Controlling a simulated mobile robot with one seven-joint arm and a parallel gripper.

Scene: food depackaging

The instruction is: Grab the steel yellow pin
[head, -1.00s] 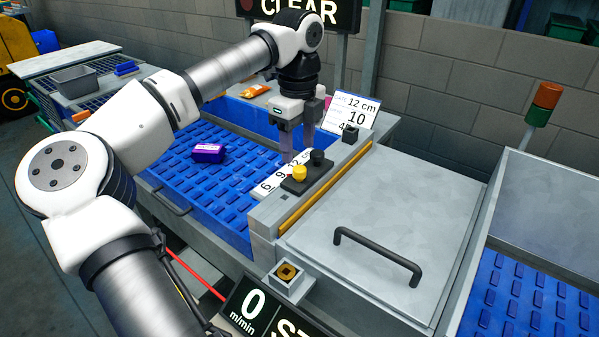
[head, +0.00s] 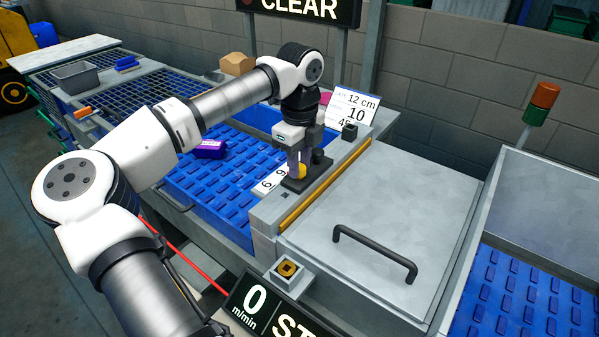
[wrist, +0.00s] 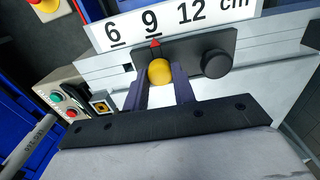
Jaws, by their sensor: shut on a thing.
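The yellow pin (wrist: 160,72) has a round yellow head and stands on a dark plate (wrist: 190,52) beside a black knob (wrist: 216,63). In the wrist view my gripper (wrist: 161,78) has one finger on each side of the yellow head and is shut on it. In the head view my gripper (head: 300,168) reaches down to the plate, and the yellow head (head: 302,171) shows partly behind the fingers. A red pointer (wrist: 155,43) by the plate lines up with the 9 on the white scale (wrist: 178,24). The pin's shaft is hidden.
A grey cover with a black handle (head: 376,253) lies right of the plate. A purple packet (head: 209,149) lies on the blue conveyor (head: 217,199) at left. A sign reading 12 cm, 10 (head: 354,106) stands behind. A red and a green button (wrist: 63,107) sit on a panel.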

